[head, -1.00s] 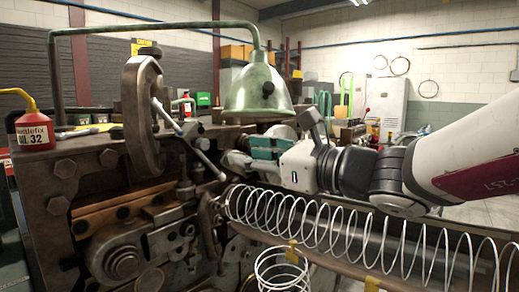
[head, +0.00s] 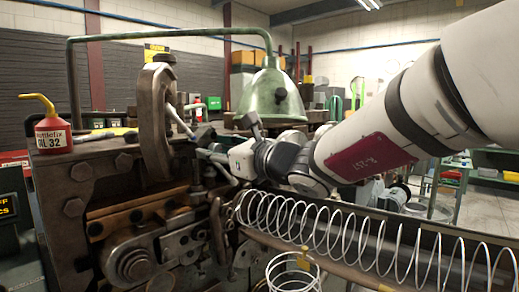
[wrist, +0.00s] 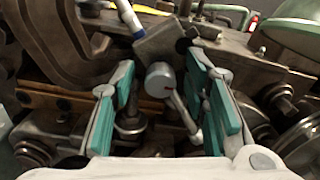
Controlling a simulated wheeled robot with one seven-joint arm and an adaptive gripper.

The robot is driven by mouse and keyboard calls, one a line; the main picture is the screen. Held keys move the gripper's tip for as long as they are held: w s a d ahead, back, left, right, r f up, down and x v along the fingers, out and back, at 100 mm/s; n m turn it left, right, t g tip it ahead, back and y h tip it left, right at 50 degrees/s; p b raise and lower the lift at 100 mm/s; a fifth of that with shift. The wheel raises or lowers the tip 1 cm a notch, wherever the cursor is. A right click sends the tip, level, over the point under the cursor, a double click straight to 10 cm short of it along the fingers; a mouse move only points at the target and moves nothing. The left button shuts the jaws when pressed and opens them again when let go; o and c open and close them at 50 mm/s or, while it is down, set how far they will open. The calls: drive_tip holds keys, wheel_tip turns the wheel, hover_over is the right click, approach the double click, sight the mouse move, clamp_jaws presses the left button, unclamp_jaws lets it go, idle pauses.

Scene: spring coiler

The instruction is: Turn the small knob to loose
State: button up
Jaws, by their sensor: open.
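In the wrist view my gripper (wrist: 160,72) is open, with teal pads on both sides of a small grey round knob (wrist: 159,80). A thin bar runs from this knob down to the right. No contact between pads and knob can be made out. I cannot tell which way the knob is set, and no loose mark is readable. A dark square block (wrist: 162,44) lies just beyond it. In the head view my gripper (head: 242,158) is at the coiler, right of the upright curved iron arm (head: 155,125); its fingertips and the knob are hard to make out there.
A green lamp shade (head: 270,98) hangs close above my gripper. A long wire spring (head: 340,225) lies in a trough at the lower right. A red oil can (head: 52,132) stands on the machine's left end. Metal levers and rods crowd the machine around my gripper.

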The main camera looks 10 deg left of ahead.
clamp_jaws()
drive_tip(key=shift+f+n+b, duration=0.1)
drive_tip(key=shift+n+b, duration=0.3)
drive_tip(key=shift+b, duration=0.4)
drive_tip(key=n+b, duration=0.3)
drive_tip(key=b, duration=0.2)
drive_tip(key=shift+w+f, duration=0.1)
drive_tip(key=shift+f, duration=0.05)
drive_tip(key=n+b, duration=0.4)
drive_tip(key=b, duration=0.3)
drive_tip(key=n+b, duration=0.5)
drive_tip(key=b, duration=0.1)
drive_tip(key=shift+n, duration=0.4)
drive_tip(key=n+b, duration=0.4)
drive_tip(key=shift+a+n+b, duration=0.1)
drive_tip(key=shift+n+b, duration=0.2)
